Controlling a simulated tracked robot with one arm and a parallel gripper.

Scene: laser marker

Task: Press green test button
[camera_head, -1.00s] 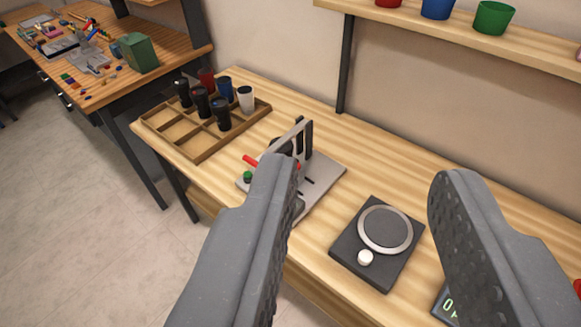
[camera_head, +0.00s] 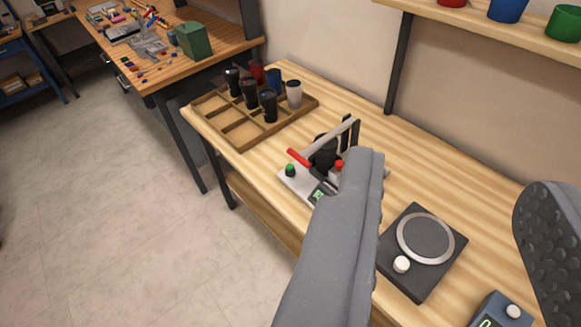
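The green button (camera_head: 290,169) sits on the left end of a light grey base plate (camera_head: 297,181), part of a small machine on the wooden table. The machine has a red-tipped lever (camera_head: 299,158), a red knob (camera_head: 339,164) and a small green-lit display (camera_head: 320,194). My gripper (camera_head: 455,175) is open and empty, its two fingers wide apart. Its left finger is in front of the machine in the picture and hides part of the plate. The green button is in clear view left of that finger, and the finger looks apart from it.
A wooden tray (camera_head: 240,148) with several cups stands behind and left of the machine. A black device with a round ring (camera_head: 425,238) and a blue box with a display (camera_head: 500,312) are at the right. A shelf (camera_head: 480,27) is above. Floor is open at left.

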